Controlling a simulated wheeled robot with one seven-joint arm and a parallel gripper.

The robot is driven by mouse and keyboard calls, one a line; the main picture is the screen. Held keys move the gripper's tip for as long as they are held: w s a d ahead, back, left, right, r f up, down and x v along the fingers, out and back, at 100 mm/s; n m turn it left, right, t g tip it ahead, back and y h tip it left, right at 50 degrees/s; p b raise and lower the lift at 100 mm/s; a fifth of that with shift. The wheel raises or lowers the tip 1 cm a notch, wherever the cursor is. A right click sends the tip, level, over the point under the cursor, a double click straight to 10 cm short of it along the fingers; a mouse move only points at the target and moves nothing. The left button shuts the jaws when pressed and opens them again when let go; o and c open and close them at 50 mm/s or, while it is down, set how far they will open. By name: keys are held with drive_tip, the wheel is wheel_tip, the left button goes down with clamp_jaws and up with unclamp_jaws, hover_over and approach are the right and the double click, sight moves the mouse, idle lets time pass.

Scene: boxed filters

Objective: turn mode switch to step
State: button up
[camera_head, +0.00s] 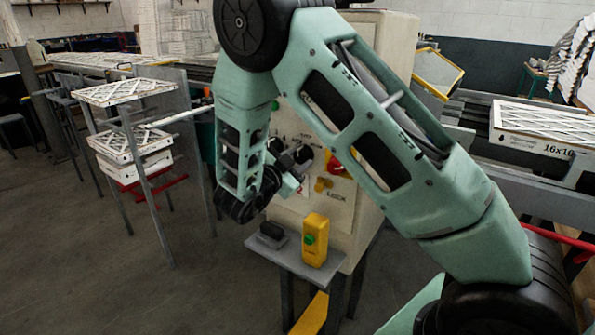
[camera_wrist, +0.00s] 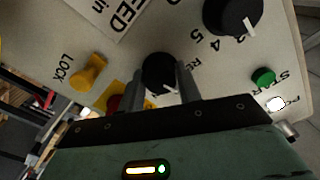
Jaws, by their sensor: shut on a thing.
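The control panel (camera_head: 345,214) is the pale face of a cabinet, partly hidden behind my arm in the head view. In the wrist view, a round black knob (camera_wrist: 158,68) with a white pointer mark sits between the two fingers of my gripper (camera_wrist: 158,80). The fingers are shut on its sides. The pointer mark is at the knob's lower edge, slightly right. The lettering around this knob is mostly hidden by the fingers, so I cannot read its setting. In the head view my gripper (camera_head: 291,168) is at the panel's face.
A larger black numbered dial (camera_wrist: 230,14), a green button (camera_wrist: 263,77), a yellow LOCK knob (camera_wrist: 90,71) and a red button (camera_wrist: 113,103) are close by. A yellow box with a green button (camera_head: 315,240) stands on a shelf below. Filter racks (camera_head: 127,92) stand left.

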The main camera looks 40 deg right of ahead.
drive_tip(key=shift+m+b, duration=1.1)
drive_tip(key=shift+b, duration=0.05)
drive_tip(key=o, duration=1)
drive_tip(key=b+v, duration=0.2)
drive_tip(key=v, duration=1.5)
drive_tip(key=shift+a, duration=0.15)
